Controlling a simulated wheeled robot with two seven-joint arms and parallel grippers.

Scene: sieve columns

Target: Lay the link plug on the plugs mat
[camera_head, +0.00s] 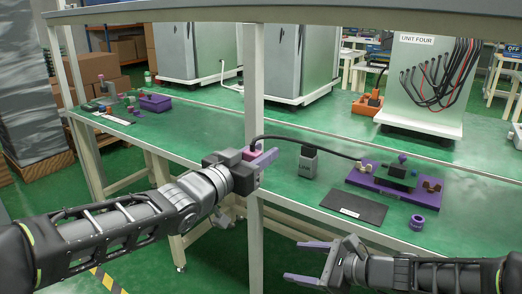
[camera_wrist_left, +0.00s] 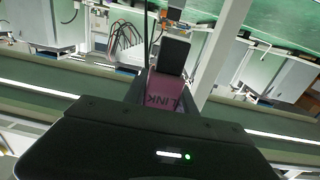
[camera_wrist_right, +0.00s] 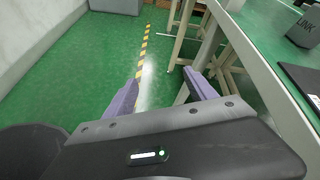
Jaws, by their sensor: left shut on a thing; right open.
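My left gripper (camera_head: 262,160) is shut on the link plug (camera_head: 255,146), a dark red piece with a black cable, held in the air by the frame post. In the left wrist view the plug (camera_wrist_left: 163,92) shows the word LINK. The cable arches right to a purple fixture (camera_head: 365,182). A dark mat (camera_head: 353,207) with a white label lies bare at the bench's front edge; its label is too small to read. A second dark mat (camera_head: 117,119) lies far left. My right gripper (camera_head: 302,262) is open and empty, low in front of the bench.
A grey block (camera_head: 308,162) stands left of the near mat; it shows LINK in the right wrist view (camera_wrist_right: 307,30). A purple ring (camera_head: 417,222) sits right of the mat. The post (camera_head: 254,100) rises beside my left gripper. Green bench surface is clear between.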

